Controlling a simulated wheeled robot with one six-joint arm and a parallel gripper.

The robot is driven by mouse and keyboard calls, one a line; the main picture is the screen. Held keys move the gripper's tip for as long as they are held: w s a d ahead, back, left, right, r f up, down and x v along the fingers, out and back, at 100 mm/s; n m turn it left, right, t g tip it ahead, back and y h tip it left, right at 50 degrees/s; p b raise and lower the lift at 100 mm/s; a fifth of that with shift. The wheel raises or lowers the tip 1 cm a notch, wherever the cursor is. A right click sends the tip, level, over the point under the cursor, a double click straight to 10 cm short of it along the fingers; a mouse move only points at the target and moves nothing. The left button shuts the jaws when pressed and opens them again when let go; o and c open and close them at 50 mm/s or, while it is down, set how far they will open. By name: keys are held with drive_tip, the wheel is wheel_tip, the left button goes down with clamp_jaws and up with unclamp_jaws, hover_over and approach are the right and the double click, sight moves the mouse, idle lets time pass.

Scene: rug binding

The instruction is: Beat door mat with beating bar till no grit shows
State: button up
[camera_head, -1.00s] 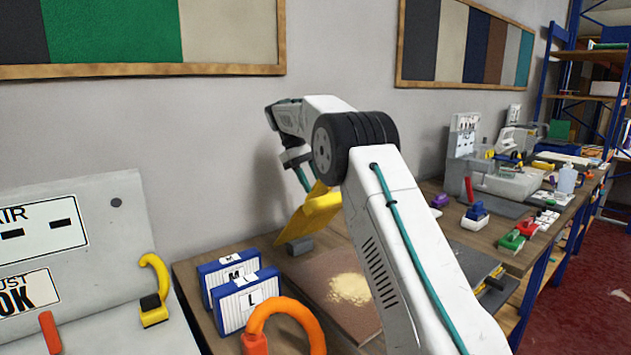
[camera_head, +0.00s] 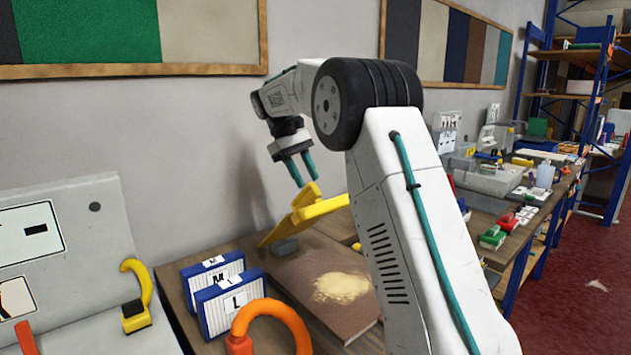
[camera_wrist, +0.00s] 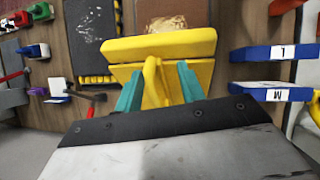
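The brown door mat (camera_head: 305,266) lies flat on the wooden bench, with a pale patch of grit (camera_head: 342,288) on it. The top of the wrist view also shows the mat (camera_wrist: 143,10) and grit (camera_wrist: 167,24). The yellow beating bar (camera_head: 318,209), with an upright handle, stands at the mat's far end. My gripper (camera_head: 305,183) points down just above it, its teal fingers apart. In the wrist view the fingers are either side of the handle (camera_wrist: 153,80), with gaps visible; I see no grip on it.
Two blue-and-white boxes (camera_head: 231,304) marked M and L and an orange ring-shaped handle (camera_head: 275,318) stand left of the mat. The wall is close behind. A dark panel (camera_wrist: 93,38) lies beside the mat.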

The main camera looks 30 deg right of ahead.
drive_tip(key=s, duration=0.2)
drive_tip(key=s+a, duration=0.1)
drive_tip(key=s, duration=0.2)
drive_tip(key=s+a, duration=0.1)
drive_tip(key=s, duration=0.2)
drive_tip(key=shift+r, duration=0.4)
drive_tip(key=c, duration=0.5)
drive_tip(key=s+f+n+h, duration=0.1)
drive_tip(key=s+f, duration=0.1)
drive_tip(key=s+f+n+h, duration=0.2)
drive_tip(key=s, duration=0.1)
drive_tip(key=s+f+n+g+h, duration=0.1)
drive_tip(key=s+f+n, duration=0.1)
drive_tip(key=s, duration=0.1)
drive_tip(key=shift+a+h, duration=0.4)
clamp_jaws()
drive_tip(key=w+a+f+n+t+h, duration=0.25)
drive_tip(key=n+t+h, duration=0.35)
drive_tip(key=n, duration=0.6)
drive_tip(key=w+a+f+n+t+h, duration=0.15)
drive_tip(key=f+n+t+h, duration=0.35)
drive_tip(key=n, duration=0.6)
drive_tip(key=w+d+r+t, duration=0.1)
drive_tip(key=w+d+r, duration=0.1)
drive_tip(key=d, duration=0.7)
drive_tip(key=shift+w+d+r+h, duration=0.25)
drive_tip(key=shift+w+r+h, duration=0.1)
drive_tip(key=shift+w, duration=0.25)
